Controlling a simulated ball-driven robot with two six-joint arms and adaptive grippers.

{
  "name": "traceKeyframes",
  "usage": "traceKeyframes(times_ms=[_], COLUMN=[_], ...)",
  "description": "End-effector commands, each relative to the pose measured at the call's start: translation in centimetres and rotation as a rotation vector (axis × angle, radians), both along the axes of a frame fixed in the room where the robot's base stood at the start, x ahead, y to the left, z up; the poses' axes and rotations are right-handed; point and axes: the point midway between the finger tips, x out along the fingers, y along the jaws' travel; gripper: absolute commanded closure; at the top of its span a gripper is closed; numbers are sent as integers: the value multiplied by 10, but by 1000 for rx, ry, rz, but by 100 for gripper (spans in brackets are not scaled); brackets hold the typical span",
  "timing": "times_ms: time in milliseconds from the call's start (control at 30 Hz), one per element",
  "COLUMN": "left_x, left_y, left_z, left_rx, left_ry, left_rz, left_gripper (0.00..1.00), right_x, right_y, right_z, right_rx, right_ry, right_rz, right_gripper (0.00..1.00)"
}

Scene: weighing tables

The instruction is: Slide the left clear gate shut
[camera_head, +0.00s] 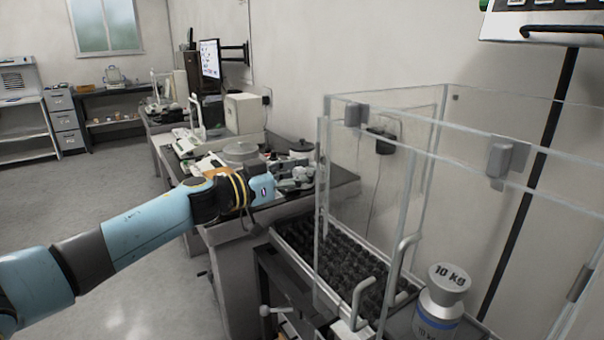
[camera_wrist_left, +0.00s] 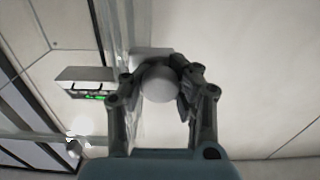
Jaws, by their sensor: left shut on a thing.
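A clear-walled enclosure stands at the right of the head view. Its left clear panel (camera_head: 340,200) is framed by pale edges. Two grey bar handles, a nearer one (camera_head: 356,303) and a farther one (camera_head: 402,260), stand at its front. How far the left gate is open I cannot tell. My left gripper (camera_head: 295,180) is left of the enclosure, over the dark table, and apart from both visible handles. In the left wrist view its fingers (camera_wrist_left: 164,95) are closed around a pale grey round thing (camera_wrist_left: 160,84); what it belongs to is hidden. My right gripper is out of view.
A 10 kg weight (camera_head: 440,300) stands by the enclosure's front. A black studded tray (camera_head: 335,245) lies at its base. The dark table (camera_head: 335,180) behind holds a grey pot (camera_head: 240,152) and clutter. Open floor (camera_head: 120,195) lies to the left.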

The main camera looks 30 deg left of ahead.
Motion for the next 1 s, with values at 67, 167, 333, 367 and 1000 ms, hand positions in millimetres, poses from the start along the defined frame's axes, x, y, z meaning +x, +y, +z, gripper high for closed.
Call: traceKeyframes(times_ms=[67, 167, 333, 367, 1000], left_x=[-1, -2, -2, -2, -4], left_y=[0, 0, 1, 1, 1], left_z=[-3, -9, -39, -46, -227], left_rx=[4, 4, 5, 3, 4], left_ry=[4, 5, 7, 7, 11], left_rz=[-2, -2, -1, -1, -1], left_gripper=[100, 100, 100, 100, 100], right_x=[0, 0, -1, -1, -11], right_y=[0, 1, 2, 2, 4], right_z=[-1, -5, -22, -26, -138], right_rx=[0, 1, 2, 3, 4], right_ry=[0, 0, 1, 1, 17], right_rz=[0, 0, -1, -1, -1], right_gripper=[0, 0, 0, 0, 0])
